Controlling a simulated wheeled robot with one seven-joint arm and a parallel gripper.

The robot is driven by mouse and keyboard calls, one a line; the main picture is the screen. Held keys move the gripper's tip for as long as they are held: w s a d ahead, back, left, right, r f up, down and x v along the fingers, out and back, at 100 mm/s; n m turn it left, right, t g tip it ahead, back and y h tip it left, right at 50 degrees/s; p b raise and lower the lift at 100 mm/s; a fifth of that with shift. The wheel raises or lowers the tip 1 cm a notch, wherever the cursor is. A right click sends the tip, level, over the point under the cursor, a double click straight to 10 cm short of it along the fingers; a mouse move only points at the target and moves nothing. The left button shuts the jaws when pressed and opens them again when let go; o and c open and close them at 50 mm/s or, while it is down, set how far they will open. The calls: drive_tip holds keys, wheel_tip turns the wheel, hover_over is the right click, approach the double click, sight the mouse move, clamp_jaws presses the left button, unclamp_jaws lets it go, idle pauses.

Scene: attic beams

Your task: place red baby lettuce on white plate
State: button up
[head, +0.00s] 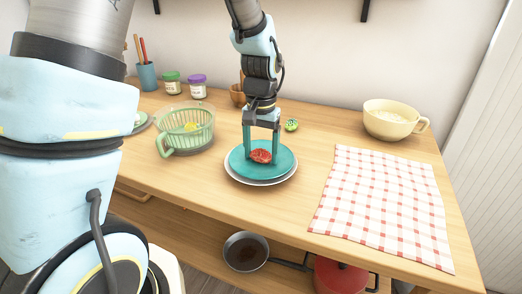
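The red baby lettuce (261,156), a small red leafy piece, appears to rest on a teal plate (284,161). The teal plate lies on top of the white plate (262,183), and only the white plate's rim shows around it. My gripper (261,151) points down over the teal plate, with its two teal fingers apart, one to each side of the lettuce. I see small gaps between the fingers and the lettuce, and whether either finger touches it is hard to tell.
A green colander (186,124) stands left of the plates. A small green item (291,125) lies behind them. A cream bowl (391,119) and checkered cloth (384,205) are at right. Jars (197,87) stand at back left. A pan (245,252) sits on the lower shelf.

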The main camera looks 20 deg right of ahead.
sight(261, 150)
drive_tip(key=o, duration=0.3)
drive_tip(key=shift+o, duration=0.2)
wheel_tip(261, 150, up, 12)
drive_tip(key=b, duration=0.1)
drive_tip(key=shift+r, duration=0.15)
drive_tip(key=a+f+n, duration=0.3)
drive_tip(key=a+f, duration=0.1)
drive_tip(key=a, duration=0.9)
drive_tip(key=s+a+f+n+t, duration=0.1)
drive_tip(key=a+f+n, duration=0.3)
drive_tip(key=a, duration=1)
drive_tip(key=shift+a+f+t, duration=0.15)
drive_tip(key=shift+f+t, duration=0.05)
drive_tip(key=shift+t, duration=0.1)
